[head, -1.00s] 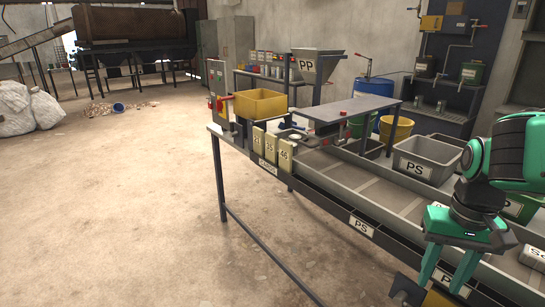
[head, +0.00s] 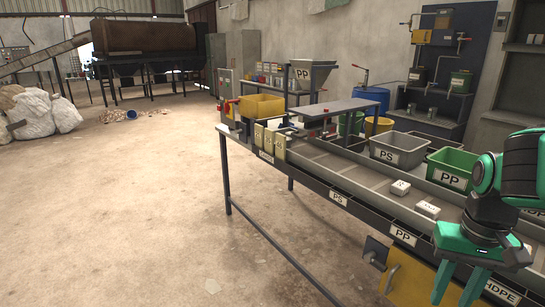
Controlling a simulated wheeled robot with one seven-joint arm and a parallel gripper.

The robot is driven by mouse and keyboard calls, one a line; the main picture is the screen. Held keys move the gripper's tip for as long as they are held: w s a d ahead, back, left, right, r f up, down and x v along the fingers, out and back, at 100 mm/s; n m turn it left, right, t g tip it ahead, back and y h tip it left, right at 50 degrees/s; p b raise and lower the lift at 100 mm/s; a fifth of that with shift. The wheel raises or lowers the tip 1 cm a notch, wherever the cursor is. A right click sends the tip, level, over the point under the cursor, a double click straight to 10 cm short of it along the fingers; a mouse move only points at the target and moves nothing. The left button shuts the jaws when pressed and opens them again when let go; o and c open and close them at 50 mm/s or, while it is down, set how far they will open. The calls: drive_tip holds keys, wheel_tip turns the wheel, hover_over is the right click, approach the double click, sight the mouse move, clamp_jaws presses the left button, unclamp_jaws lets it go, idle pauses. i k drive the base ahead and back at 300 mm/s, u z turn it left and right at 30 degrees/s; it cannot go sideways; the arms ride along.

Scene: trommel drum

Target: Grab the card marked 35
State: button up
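A grey PS bin (head: 398,149) and a green PP bin (head: 451,168) line the table's far side. White blocks (head: 400,187) lie on the table. A yellow panel (head: 407,278) sits below its edge. Floor (head: 130,220) at left is clear.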

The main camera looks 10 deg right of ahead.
sight(269, 134)
drive_tip(key=z, duration=0.05)
drive_tip(key=k, duration=0.3)
drive_tip(key=u, duration=0.55)
drive_tip(key=i, duration=2.2)
drive_tip(key=z, duration=0.85)
drive_tip(key=i, duration=0.6)
